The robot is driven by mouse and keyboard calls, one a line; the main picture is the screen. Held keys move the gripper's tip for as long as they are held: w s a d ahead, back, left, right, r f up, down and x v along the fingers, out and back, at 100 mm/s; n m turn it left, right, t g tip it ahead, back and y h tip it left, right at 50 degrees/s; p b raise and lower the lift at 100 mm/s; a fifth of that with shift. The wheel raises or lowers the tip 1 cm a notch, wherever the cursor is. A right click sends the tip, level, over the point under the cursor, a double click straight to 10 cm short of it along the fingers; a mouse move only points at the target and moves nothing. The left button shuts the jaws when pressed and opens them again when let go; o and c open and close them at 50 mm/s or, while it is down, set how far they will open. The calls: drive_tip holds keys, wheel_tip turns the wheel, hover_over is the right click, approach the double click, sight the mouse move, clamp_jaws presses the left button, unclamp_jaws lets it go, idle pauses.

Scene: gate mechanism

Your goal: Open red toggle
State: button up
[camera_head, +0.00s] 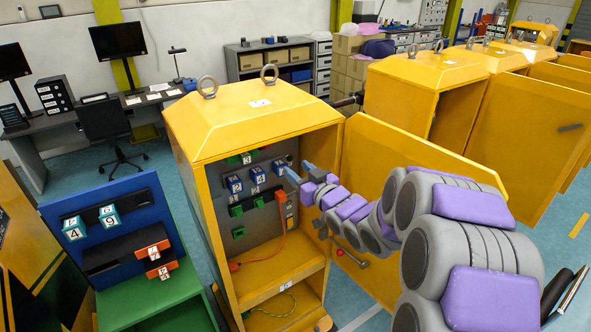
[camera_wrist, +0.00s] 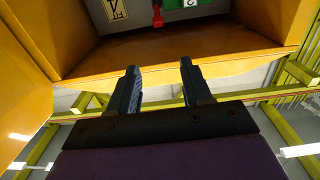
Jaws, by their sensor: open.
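The open yellow cabinet (camera_head: 182,130) holds a grey panel with blue, green and red parts. A small red part (camera_head: 281,195) sits at the panel's right side, above an orange-red cable; I cannot tell whether it is the toggle. In the wrist view a red piece (camera_wrist: 158,15) hangs on the grey panel at the top edge, partly cut off. My gripper (camera_head: 298,174) is at the cabinet opening, by the panel's upper right. In the wrist view its two dark fingers (camera_wrist: 159,68) are apart with nothing between them. The fingers appear apart from the red piece.
Blue switch blocks (camera_head: 257,175) with white labels are left of my gripper. The open cabinet door (camera_head: 400,175) stands to the right, behind my arm. A blue and green stand (camera_head: 140,215) is at left. A cable lies on the cabinet's lower shelf.

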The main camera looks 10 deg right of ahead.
drive_tip(key=b+v, duration=1.1)
drive_tip(key=v, duration=0.8)
idle(0.8)
idle(0.4)
